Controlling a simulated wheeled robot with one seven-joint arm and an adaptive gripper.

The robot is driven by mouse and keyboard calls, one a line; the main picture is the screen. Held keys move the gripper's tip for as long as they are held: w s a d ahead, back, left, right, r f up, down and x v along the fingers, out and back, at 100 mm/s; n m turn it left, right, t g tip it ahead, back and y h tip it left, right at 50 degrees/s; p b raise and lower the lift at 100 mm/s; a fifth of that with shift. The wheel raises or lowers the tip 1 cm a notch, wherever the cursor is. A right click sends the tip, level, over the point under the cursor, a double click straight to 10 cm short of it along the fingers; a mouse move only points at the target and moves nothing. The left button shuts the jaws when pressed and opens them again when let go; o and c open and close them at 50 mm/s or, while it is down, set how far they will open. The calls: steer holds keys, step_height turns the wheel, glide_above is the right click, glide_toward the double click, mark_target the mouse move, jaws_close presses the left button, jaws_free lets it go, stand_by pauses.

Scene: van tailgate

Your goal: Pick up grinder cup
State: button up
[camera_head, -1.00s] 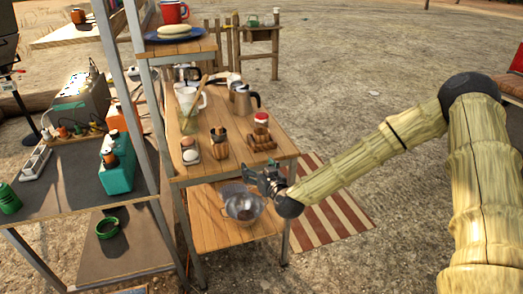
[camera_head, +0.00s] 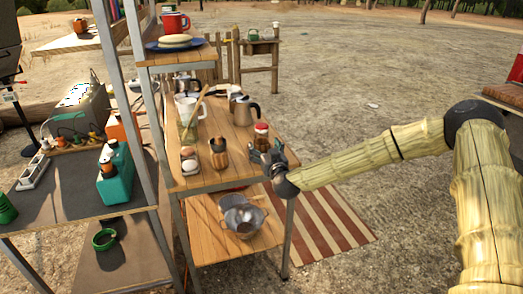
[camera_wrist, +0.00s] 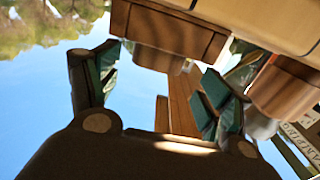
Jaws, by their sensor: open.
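A brown cup-like holder (camera_head: 218,153) with a dark top, which looks like the grinder cup, stands upright on the upper board of the wooden shelf table (camera_head: 203,182). My gripper (camera_head: 262,152) is at the right front edge of that board, right of the brown holder and apart from it. In the wrist view my gripper (camera_wrist: 155,92) is open, with its dark green-padded fingers spread and nothing held. A brown cylinder (camera_wrist: 285,88), perhaps the grinder cup, shows beside the right finger. My gripper partly hides the wooden rack in the head view.
A red-lidded jar (camera_head: 261,131) stands just behind my gripper. An egg-like item in a holder (camera_head: 189,159) is left of the brown holder. A glass jug (camera_head: 188,110) and a metal pot (camera_head: 242,110) stand behind. A metal colander (camera_head: 243,218) sits on the lower shelf.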

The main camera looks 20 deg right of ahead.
mark_target(262, 143)
steer(key=w, duration=0.3)
steer(key=shift+w+d+f, duration=0.1)
steer(key=shift+d+f, duration=0.15)
steer(key=shift+w, duration=0.6)
steer(key=c, duration=1.1)
steer(key=shift+c, duration=0.2)
